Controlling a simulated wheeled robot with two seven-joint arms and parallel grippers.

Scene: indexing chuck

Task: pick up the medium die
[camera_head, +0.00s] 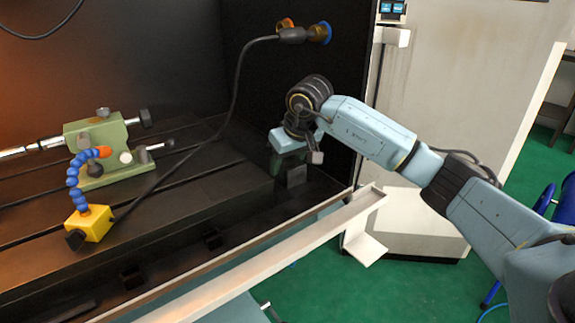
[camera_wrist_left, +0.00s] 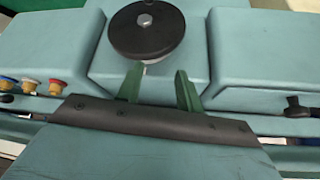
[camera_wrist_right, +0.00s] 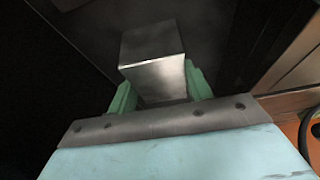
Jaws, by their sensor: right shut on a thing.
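A grey metal block, which I take to be the medium die (camera_wrist_right: 153,45), stands between the green fingers of my right gripper (camera_wrist_right: 160,95), which is shut on it. In the head view, the die (camera_head: 297,176) shows as a dark grey block below my right gripper (camera_head: 296,162), at the right end of the dark machine bed. I cannot tell whether it touches the bed. My left gripper (camera_wrist_left: 158,90) shows only in the left wrist view, with its green fingers apart and nothing between them.
A green fixture (camera_head: 97,150) with a silver rod stands at the left on the slotted bed (camera_head: 210,185). Beside it is a yellow block (camera_head: 91,222) with a blue segmented hose. A black cable crosses the bed. A pale rail (camera_head: 290,252) runs along the front edge.

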